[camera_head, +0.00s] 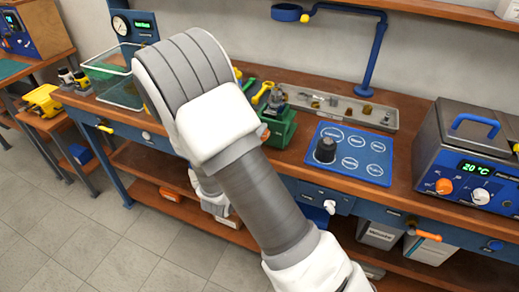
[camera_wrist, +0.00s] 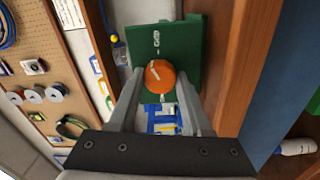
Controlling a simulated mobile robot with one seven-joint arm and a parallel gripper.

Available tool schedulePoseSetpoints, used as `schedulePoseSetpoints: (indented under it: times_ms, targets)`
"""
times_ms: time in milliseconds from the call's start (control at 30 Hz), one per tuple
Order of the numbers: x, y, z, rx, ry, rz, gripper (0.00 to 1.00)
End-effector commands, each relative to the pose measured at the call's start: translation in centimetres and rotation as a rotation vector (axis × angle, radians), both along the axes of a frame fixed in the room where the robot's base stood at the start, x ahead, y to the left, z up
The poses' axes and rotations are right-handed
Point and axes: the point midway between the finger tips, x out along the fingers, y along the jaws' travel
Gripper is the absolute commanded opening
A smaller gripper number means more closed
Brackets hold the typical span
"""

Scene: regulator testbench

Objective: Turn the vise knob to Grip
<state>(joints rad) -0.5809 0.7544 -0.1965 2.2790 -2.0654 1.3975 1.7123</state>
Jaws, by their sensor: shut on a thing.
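The green vise (camera_head: 281,128) stands on the wooden bench, just right of my arm in the head view. In the wrist view, its green plate (camera_wrist: 186,40) carries an orange round knob (camera_wrist: 160,74) with a pale pointer mark. The mark leans up and a little left. A white "Grip" label with a dash (camera_wrist: 157,38) is above the knob; another marking below it is partly covered and unreadable. My gripper (camera_wrist: 159,80) is shut on the knob, one finger on each side. In the head view, my arm hides most of the gripper and the contact.
A blue panel with a black knob (camera_head: 349,152) lies right of the vise. A grey tray (camera_head: 342,109) with small parts lies behind. A temperature bath (camera_head: 468,158) stands at the right, and a clear tank (camera_head: 112,75) left of my arm. Drawers with handles line the bench front.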

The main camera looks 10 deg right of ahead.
Motion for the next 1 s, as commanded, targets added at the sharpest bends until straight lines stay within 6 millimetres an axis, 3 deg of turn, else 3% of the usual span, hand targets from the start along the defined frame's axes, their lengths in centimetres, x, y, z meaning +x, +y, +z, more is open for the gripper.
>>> schedulePoseSetpoints:
  times_ms: [33, 500, 1000]
  targets:
    - [-0.02, -0.03, -0.78, 0.033, -0.026, -0.001, 0.00]
    - [-0.04, -0.03, -0.46, 0.269, -0.196, 0.000, 0.00]
    - [-0.06, -0.03, -0.02, 0.345, -0.249, -0.001, 0.00]
